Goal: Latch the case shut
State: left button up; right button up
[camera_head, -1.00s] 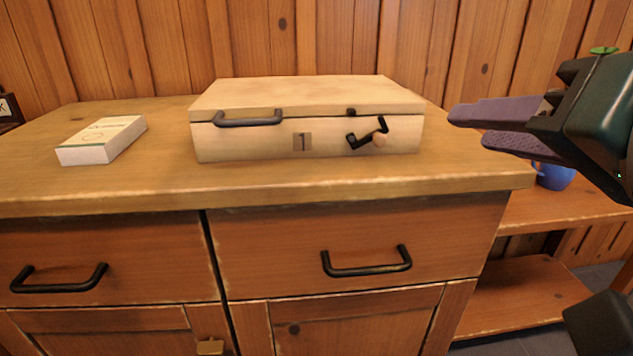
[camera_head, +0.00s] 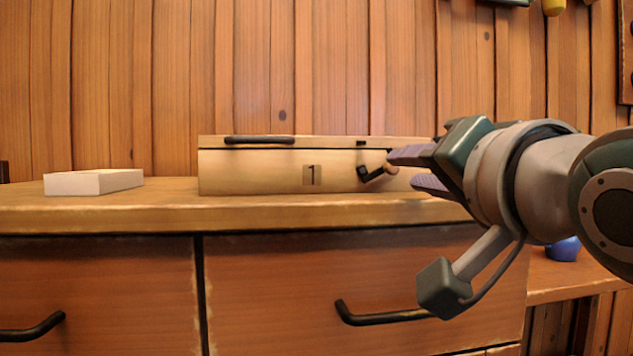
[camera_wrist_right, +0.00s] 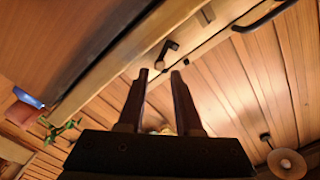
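The pale wooden case (camera_head: 260,172) stands on the cabinet top with its lid down. A black handle (camera_head: 260,139) is on the lid edge and a small black catch (camera_head: 361,143) is on the lid to its right. The dark latch lever (camera_head: 370,173) with a wooden knob is on the front at the right. My right gripper (camera_head: 402,169) is open and empty, its purple fingertips close to the knob. In the wrist view the latch (camera_wrist_right: 167,50) lies just beyond and between the fingertips; contact cannot be told. My left gripper is out of view.
A white box (camera_head: 90,183) lies on the cabinet top (camera_head: 150,217) left of the case. A blue mug (camera_head: 563,249) stands on a lower shelf at the right. The plank wall is behind the case. Drawer handles (camera_head: 380,316) project below.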

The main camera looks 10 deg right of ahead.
aim_at(394, 169)
jog(key=shift+w+b, duration=0.45)
jog(key=shift+w, duration=1.4)
jog(key=shift+c, duration=0.4)
grip_shut()
